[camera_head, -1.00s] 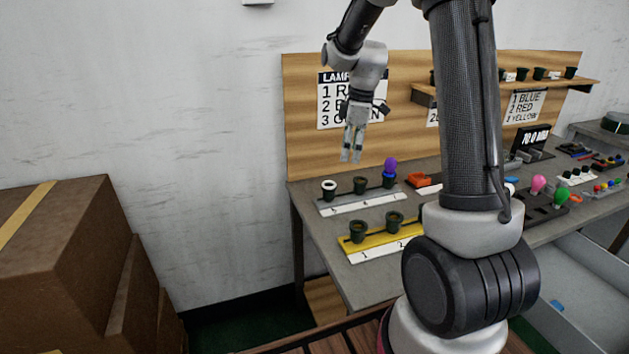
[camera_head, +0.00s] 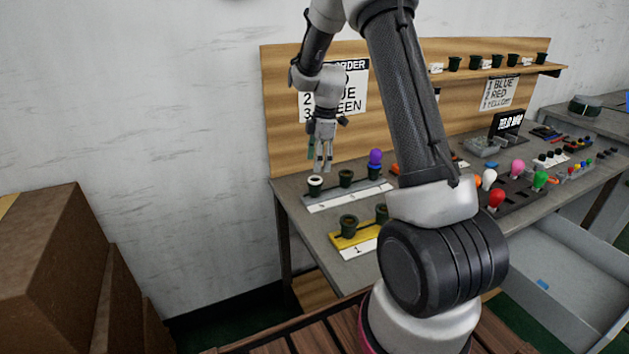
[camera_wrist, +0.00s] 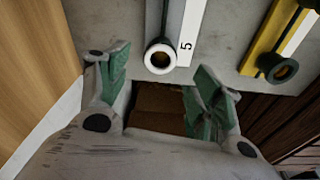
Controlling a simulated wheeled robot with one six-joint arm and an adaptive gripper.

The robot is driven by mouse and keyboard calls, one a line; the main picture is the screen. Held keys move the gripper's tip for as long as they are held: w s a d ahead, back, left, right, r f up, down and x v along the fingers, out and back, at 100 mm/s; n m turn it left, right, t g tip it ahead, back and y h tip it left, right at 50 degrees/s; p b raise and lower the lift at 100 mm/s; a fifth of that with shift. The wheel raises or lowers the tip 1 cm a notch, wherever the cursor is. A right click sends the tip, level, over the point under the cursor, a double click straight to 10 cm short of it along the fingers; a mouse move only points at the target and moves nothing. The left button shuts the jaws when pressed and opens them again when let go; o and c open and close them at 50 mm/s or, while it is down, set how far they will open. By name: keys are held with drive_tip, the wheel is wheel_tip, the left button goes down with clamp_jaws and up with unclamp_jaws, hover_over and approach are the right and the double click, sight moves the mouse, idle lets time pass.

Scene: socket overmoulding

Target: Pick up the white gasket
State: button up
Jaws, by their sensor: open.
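The white gasket (camera_head: 315,181) is a white ring on top of a dark socket at the left end of the grey rack on the table. It also shows in the wrist view as a white ring (camera_wrist: 160,57) around a dark opening, above and between my fingers in the picture. My gripper (camera_head: 322,168) is open and empty, pointing down just above the gasket in the head view. In the wrist view its two green-padded fingers (camera_wrist: 155,88) are spread apart, with the ring not between the tips.
The grey rack (camera_head: 345,196) also holds a dark socket and one with a purple bulb (camera_head: 375,158). A yellow rack (camera_head: 340,240) with dark sockets stands in front. A wooden backboard (camera_head: 285,110) rises behind. Coloured bulbs and small parts lie to the right.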

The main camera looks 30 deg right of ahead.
drive_tip(key=f, duration=0.3)
drive_tip(key=a+f, duration=0.1)
drive_tip(key=f, duration=0.1)
drive_tip(key=shift+r, duration=0.1)
drive_tip(key=c, duration=0.8)
